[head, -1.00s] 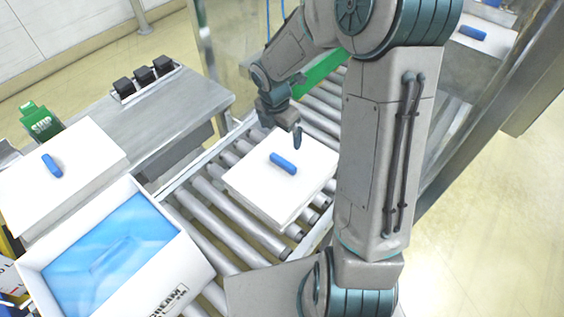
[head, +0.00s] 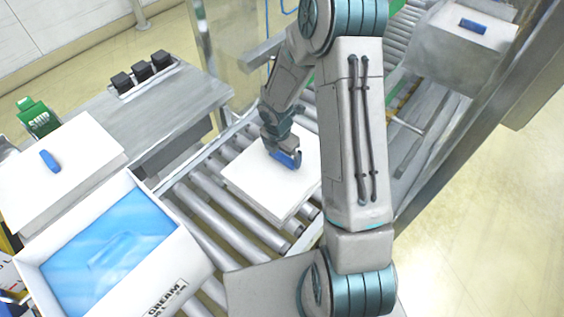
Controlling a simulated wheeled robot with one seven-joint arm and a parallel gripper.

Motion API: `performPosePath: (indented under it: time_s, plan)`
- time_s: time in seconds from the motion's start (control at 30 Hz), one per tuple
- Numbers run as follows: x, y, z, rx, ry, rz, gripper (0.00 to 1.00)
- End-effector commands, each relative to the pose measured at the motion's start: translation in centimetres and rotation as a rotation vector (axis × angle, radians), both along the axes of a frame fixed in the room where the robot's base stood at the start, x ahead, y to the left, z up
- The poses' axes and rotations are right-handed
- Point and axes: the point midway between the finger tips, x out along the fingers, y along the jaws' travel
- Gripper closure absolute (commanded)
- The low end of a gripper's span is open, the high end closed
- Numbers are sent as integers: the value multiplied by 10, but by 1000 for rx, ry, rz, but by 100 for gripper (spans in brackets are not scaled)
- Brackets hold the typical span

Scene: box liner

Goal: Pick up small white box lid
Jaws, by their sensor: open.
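The small white box lid (head: 258,187) lies flat on the roller conveyor in the middle of the head view. A blue handle (head: 287,160) stands on its top. My gripper (head: 285,158) is down at this handle, with its fingers beside or around it. The gripper is open. The far finger and the exact contact with the handle are hidden. My arm covers the right edge of the lid.
A white box with a blue liner (head: 190,262) stands open at the lower left. Another white lid with a blue handle (head: 75,182) lies behind it. A metal table (head: 180,107) holds several black blocks. A glass panel and frame stand behind the conveyor.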

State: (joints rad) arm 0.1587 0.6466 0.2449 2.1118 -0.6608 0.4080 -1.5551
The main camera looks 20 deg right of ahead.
Motion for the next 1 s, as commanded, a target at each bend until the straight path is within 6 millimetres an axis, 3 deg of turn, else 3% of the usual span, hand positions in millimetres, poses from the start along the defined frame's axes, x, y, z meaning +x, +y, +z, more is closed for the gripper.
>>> performPosePath:
  time_s: [0.3, 0.5, 0.77, 1.0]
  plan:
    - [1, -1, -7, 0, 0, 0, 0]
    - [1, -1, -7, 0, 0, -1, 50]
    - [1, -1, -3, 0, -2, -1, 50]
    - [2, -1, 35, 0, -7, -3, 50]
